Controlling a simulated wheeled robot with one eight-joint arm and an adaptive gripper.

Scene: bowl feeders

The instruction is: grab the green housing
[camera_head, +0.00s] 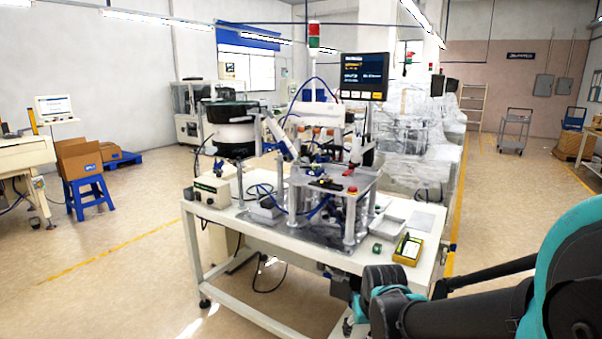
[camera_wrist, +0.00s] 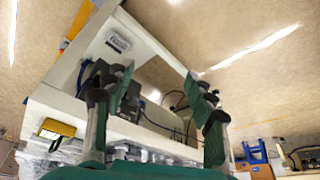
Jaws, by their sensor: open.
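A small green part (camera_head: 377,248), which looks like the green housing, sits on the white table top (camera_head: 432,225) near its front right corner, just left of a yellow tray. I cannot make it out in the wrist view. My gripper (camera_wrist: 156,82) is open, its two dark and green fingers wide apart with nothing between them. The wrist view is tilted and looks past the fingers at the table's edge and underside. In the head view my arm reaches in from the lower right, below the table corner; the fingertips cannot be made out there.
The yellow tray (camera_head: 408,250) lies at the table's right edge. An assembly machine (camera_head: 325,190) with a bowl feeder (camera_head: 233,130) and a monitor (camera_head: 364,77) fills most of the table. A control box (camera_head: 212,190) stands at its left. The floor in front is open.

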